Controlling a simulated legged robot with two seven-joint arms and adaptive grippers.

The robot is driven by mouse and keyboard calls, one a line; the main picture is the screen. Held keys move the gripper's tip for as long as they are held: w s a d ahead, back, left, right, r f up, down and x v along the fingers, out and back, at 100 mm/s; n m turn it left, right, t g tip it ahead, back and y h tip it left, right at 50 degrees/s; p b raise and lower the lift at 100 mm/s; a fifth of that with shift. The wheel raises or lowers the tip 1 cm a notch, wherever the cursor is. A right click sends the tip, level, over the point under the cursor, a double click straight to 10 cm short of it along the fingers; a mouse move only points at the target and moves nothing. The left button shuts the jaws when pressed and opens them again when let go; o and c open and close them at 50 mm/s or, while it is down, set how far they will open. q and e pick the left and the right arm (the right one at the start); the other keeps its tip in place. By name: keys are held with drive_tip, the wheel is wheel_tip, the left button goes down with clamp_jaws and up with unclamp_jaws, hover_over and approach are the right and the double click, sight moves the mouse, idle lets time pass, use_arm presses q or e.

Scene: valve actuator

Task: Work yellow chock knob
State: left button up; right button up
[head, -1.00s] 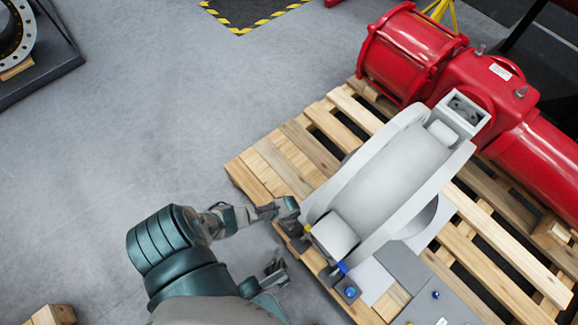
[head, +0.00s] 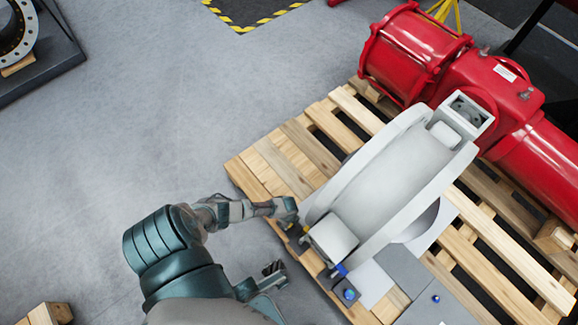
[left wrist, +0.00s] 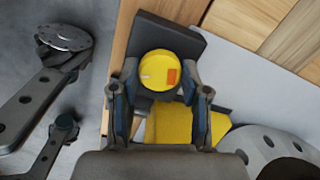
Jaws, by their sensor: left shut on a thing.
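A yellow block (left wrist: 178,124) shows just below the knob, partly behind the fingers. In the head view my left gripper (head: 290,214) is at the pallet's left edge, beside the grey valve body (head: 385,175), and mostly hides the knob. A second gripper, apparently my right (head: 272,272), hangs left of the pallet, its jaw state unclear.
The valve rests on a wooden pallet (head: 262,170). A blue knob (head: 349,294) is at the pallet's near edge. A large red actuator (head: 480,80) lies at the back right.

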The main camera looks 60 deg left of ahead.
use_arm(q)
drive_tip(key=shift+w+d+m, duration=0.1)
drive_tip(key=shift+w+m, duration=0.05)
drive_tip(key=shift+m, duration=0.55)
drive_tip(key=o, duration=1.1)
drive_tip(key=shift+o, duration=0.2)
